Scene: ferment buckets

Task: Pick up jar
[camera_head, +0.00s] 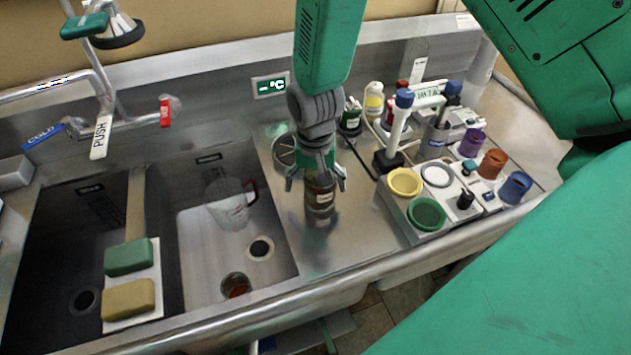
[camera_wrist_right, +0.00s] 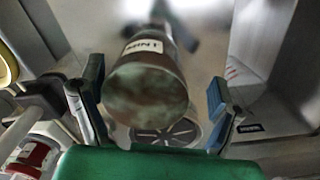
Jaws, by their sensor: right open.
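A dark brownish jar (camera_head: 320,200) with a white label stands on the steel counter right of the sinks. My right gripper (camera_head: 316,182) points down over it, with open fingers spread to either side of the jar's upper part. In the right wrist view the jar (camera_wrist_right: 148,88) shows large between the two blue-padded fingers of the right gripper (camera_wrist_right: 155,88), with gaps on both sides. Whether any finger touches it cannot be told. The jar's top is partly hidden by the gripper in the head view. My left gripper is not in view.
The sink (camera_head: 200,265) holds a clear pitcher (camera_head: 230,205). A rack with colored cups (camera_head: 427,213) and a blue-capped pipette-like stand (camera_head: 398,125) are to the right. Counter in front of the jar is clear.

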